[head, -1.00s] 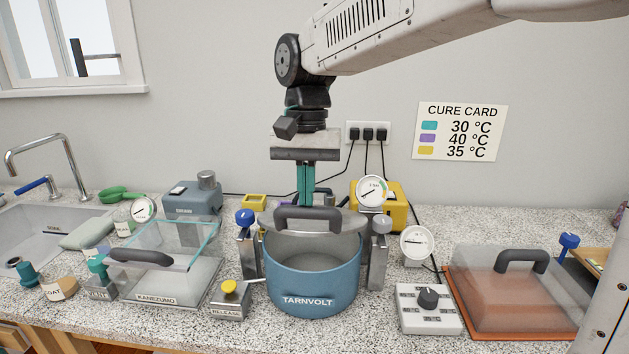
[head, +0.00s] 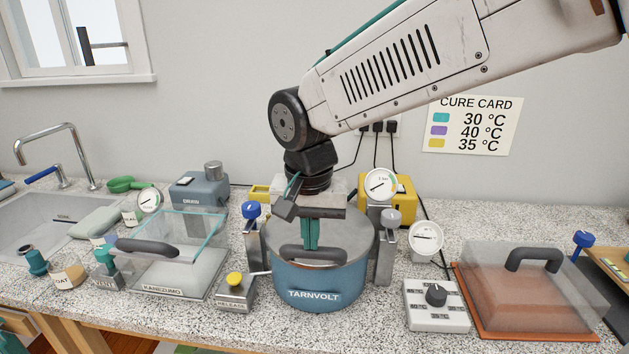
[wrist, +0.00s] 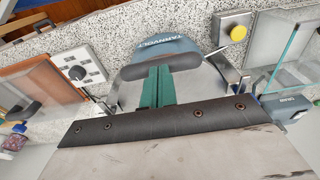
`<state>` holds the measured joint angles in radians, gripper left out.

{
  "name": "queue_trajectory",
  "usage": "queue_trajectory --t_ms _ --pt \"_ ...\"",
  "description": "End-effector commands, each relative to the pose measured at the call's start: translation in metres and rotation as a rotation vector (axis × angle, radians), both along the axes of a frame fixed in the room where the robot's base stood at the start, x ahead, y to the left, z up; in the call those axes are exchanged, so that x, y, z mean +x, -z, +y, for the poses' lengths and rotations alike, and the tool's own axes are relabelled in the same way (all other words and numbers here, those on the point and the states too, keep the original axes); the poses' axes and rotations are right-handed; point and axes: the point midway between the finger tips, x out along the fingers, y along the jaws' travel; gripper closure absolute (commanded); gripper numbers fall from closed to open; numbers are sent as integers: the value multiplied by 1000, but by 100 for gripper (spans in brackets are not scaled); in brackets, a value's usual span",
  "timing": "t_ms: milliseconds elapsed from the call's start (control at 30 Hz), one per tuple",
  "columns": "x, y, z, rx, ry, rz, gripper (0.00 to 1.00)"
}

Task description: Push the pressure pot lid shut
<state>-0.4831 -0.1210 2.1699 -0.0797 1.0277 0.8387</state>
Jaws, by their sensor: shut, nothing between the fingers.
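The blue pressure pot (head: 320,284), marked TARNVOLT, stands on the speckled counter. Its grey metal lid (head: 352,232) lies flat across the pot's top, with a dark bar handle (head: 292,254) towards the front. My gripper (head: 311,246) is shut and empty, its teal fingers pointing down over the lid just behind the handle. In the wrist view the fingertips (wrist: 158,68) reach the handle (wrist: 160,66); I cannot tell whether they touch it or the lid. Clamp posts with a blue knob (head: 251,210) and a grey knob (head: 391,217) stand at the pot's sides.
A release box with a yellow button (head: 235,279) and a glass-lidded box (head: 178,270) stand left of the pot. A dial box (head: 436,304), a gauge (head: 426,237) and an orange-based covered plate (head: 525,290) stand right. A yellow unit (head: 402,200) is behind.

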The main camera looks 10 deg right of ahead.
Motion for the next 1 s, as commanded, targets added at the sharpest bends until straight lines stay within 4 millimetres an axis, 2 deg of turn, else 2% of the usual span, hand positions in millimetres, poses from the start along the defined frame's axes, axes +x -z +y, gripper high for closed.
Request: queue_trajectory --t_ms 167,500,633,800,1000 --pt "-2 -18 0 2 2 -4 100" --pt "-14 -94 2 3 7 -5 100" --pt "-18 -116 3 2 8 -3 100" --pt "-21 -133 4 1 7 -2 100" --pt "-23 -134 5 -5 -92 2 100"
